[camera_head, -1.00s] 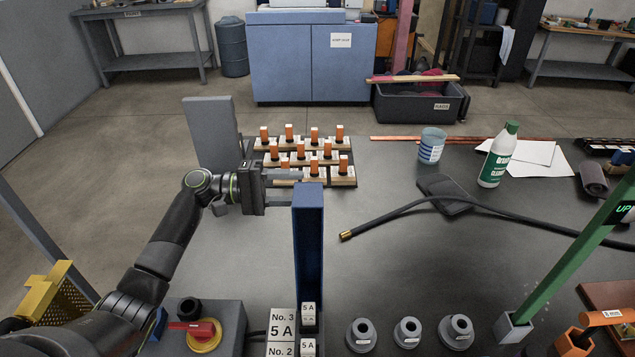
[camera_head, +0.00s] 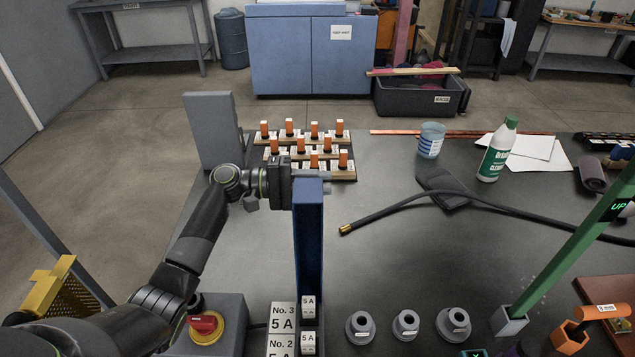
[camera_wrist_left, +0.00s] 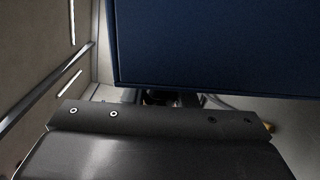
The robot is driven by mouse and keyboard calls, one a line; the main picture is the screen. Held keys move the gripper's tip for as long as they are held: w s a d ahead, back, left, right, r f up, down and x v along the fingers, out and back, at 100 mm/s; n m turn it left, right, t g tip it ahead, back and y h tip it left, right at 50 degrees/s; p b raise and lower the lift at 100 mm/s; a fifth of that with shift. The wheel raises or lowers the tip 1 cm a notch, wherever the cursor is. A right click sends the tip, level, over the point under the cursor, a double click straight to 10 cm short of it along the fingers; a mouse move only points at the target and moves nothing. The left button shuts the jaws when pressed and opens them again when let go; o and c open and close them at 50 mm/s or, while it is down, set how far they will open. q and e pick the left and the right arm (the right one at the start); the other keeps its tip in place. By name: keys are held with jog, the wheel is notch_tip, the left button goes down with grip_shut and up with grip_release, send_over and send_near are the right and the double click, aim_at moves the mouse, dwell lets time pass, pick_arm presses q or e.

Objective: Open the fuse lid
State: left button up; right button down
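The blue fuse lid (camera_head: 308,245) stands up as a tall, narrow channel near the table's front, above the fuse labels. It fills the upper right of the left wrist view (camera_wrist_left: 220,45). My left gripper (camera_head: 312,181) is at the lid's upper end, on its far side. Its finger tips show just above and to the right of the lid's top edge; the rest is hidden behind the lid. I cannot tell whether they touch it or how far apart they are. My right gripper does not show.
White fuse blocks marked 5 A (camera_head: 308,342) and a No. 3 label (camera_head: 283,318) sit at the lid's foot. A red switch (camera_head: 205,323) is to the left. Grey round sockets (camera_head: 405,325) stand to the right.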

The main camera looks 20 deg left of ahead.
aim_at(317, 187)
pick_arm(q)
grip_shut()
jog(key=shift+s+d+r+m+p, duration=0.25)
jog(key=shift+s+r+m, duration=0.2)
jog(key=shift+s, duration=0.4)
jog(key=shift+s+d+r+m+p, duration=0.2)
jog(key=shift+s+r+m, duration=0.2)
jog(key=shift+s, duration=0.4)
jog(key=shift+s+d+r+m+p, duration=0.25)
jog(key=shift+s+r+m, duration=0.15)
jog(key=shift+s, duration=0.45)
jog(key=o, duration=0.8)
grip_release()
jog(key=shift+b+v, duration=1.95)
jog(key=shift+v, duration=6.8)
